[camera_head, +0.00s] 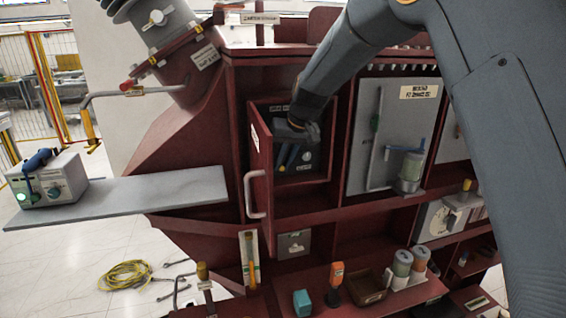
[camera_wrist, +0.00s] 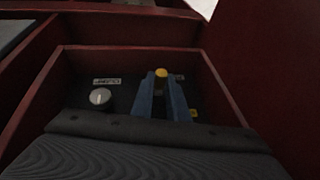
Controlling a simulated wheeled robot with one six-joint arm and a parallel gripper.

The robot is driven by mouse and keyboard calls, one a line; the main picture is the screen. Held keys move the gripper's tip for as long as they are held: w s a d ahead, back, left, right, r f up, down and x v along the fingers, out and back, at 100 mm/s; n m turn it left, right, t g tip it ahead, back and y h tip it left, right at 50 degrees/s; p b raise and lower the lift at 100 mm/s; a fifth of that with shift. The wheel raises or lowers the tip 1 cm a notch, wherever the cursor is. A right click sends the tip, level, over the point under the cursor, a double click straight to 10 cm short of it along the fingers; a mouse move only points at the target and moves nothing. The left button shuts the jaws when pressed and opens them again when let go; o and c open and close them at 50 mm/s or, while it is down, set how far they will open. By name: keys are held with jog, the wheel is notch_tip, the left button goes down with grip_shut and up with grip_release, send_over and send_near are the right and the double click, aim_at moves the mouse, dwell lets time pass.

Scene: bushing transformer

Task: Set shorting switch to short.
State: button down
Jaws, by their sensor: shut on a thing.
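The shorting switch appears to be the yellow-tipped lever (camera_wrist: 162,73) on the dark panel (camera_wrist: 75,95) inside an open red box. My gripper (camera_wrist: 161,88) reaches into this box, with its two blue fingers on either side of the lever, shut on it. The lever's lower part is hidden between the fingers. In the head view, my gripper (camera_head: 289,157) is in front of the dark panel (camera_head: 312,140), and the lever cannot be made out. A white round knob (camera_wrist: 100,97) sits left of the fingers, under a small label (camera_wrist: 107,81). The switch position markings are unreadable.
The red box door (camera_head: 259,165), with a pale handle (camera_head: 254,196), stands open at the left. Red box walls (camera_wrist: 215,85) surround my gripper closely. A grey panel (camera_head: 395,130) is to the right. A shelf below holds an orange tool (camera_head: 336,283) and a teal block (camera_head: 302,302).

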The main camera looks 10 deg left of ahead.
jog(key=c, duration=1.7)
grip_release()
jog(key=shift+c, duration=0.2)
jog(key=b+v, duration=0.3)
jog(key=v, duration=0.4)
jog(key=shift+d+r, duration=0.2)
jog(key=shift+r, duration=0.15)
jog(key=shift+s, duration=0.1)
